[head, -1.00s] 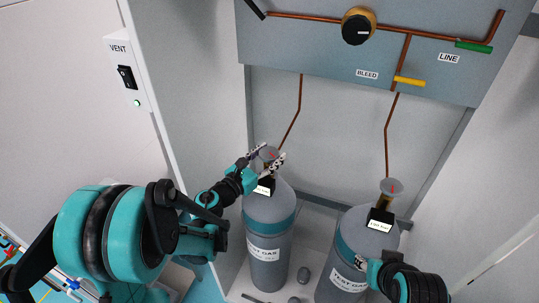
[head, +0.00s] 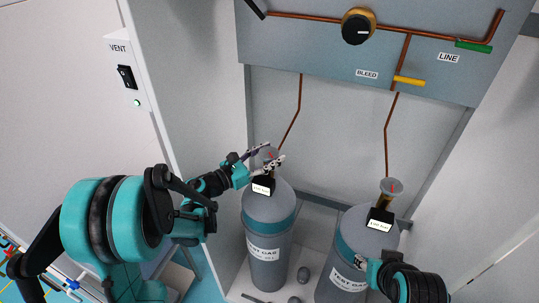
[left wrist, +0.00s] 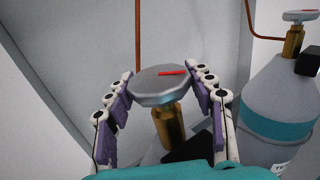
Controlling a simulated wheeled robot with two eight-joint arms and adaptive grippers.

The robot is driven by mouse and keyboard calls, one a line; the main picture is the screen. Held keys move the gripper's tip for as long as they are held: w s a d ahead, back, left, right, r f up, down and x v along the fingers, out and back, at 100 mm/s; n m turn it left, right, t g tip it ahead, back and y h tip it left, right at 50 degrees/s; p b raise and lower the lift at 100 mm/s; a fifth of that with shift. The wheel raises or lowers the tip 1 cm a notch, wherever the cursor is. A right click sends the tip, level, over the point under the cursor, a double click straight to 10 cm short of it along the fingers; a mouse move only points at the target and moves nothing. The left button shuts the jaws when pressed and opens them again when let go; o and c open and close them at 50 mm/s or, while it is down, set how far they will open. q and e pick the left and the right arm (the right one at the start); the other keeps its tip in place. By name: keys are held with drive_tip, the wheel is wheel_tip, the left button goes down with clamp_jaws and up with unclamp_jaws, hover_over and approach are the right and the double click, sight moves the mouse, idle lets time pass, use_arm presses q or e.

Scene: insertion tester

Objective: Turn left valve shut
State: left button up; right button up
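The left valve is a grey round knob with a red mark on a brass stem, atop the left gas cylinder (head: 268,222). The left valve (left wrist: 165,84) sits between the fingers of my left gripper (left wrist: 165,76) in the left wrist view. The purple pads lie against both sides of its rim, so the gripper looks shut on it. In the head view my left gripper (head: 261,160) partly hides the knob.
The right cylinder (head: 350,250) has a similar valve (head: 390,187) with a red mark. The cabinet's left wall (head: 195,100) stands close to my left arm.

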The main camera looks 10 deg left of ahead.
use_arm(q)
drive_tip(key=o, duration=0.5)
drive_tip(key=shift+c, duration=0.2)
drive_tip(key=v, duration=1.2)
